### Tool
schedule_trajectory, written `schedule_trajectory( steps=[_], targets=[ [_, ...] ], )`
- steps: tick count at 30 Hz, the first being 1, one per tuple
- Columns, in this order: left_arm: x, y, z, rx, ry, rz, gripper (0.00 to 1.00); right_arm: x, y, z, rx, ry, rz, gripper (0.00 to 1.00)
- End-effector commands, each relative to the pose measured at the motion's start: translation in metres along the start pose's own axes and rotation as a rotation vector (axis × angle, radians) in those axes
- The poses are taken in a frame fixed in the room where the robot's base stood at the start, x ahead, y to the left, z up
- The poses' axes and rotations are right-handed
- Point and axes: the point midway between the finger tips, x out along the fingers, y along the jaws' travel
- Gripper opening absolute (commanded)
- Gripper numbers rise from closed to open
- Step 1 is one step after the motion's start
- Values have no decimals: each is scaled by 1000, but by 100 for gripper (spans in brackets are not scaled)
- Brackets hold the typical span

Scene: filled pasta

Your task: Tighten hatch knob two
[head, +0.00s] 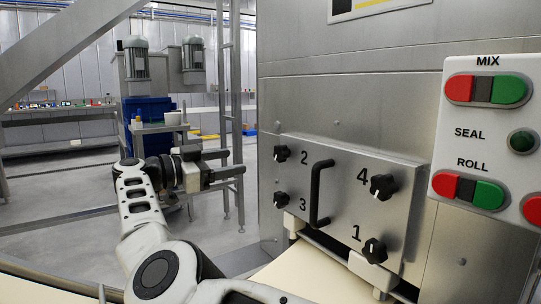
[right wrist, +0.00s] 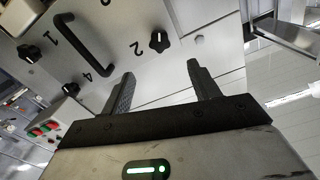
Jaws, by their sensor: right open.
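Hatch knob two (head: 282,153) is a black knob with a white mark, at the upper left of the steel hatch (head: 345,172), left of the printed 2. My right gripper (head: 236,162) is open and empty, left of knob two and apart from it. In the right wrist view knob two (right wrist: 159,40) lies just beyond the gap between the open fingers (right wrist: 160,72), with clear space between. The hatch lies flat against the machine. My left gripper is not in view.
Knob three (head: 281,199), knob four (head: 383,187) and knob one (head: 374,250) sit at the other hatch corners. A black handle (head: 318,190) stands out between them. A button panel (head: 487,135) is at the right. A cream surface (head: 290,278) lies below the hatch.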

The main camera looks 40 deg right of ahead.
Motion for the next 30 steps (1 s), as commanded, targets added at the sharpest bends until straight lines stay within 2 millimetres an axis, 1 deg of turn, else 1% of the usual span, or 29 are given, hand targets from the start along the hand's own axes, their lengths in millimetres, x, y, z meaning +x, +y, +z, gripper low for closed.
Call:
schedule_trajectory(
  steps=[1,9,15,18,21,25,30],
  targets=[
    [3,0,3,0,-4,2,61,12,1,2,0,1,5,61],
    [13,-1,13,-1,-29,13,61,72,1,2,-1,1,4,61],
    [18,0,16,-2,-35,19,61,109,1,1,0,1,4,61],
    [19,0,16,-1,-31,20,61,121,1,1,0,1,2,61],
    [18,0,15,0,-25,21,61,129,0,1,-1,0,0,61],
    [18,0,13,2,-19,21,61,132,0,0,-1,0,0,61],
    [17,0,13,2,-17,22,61,133,0,0,-1,0,0,61]
  ],
)
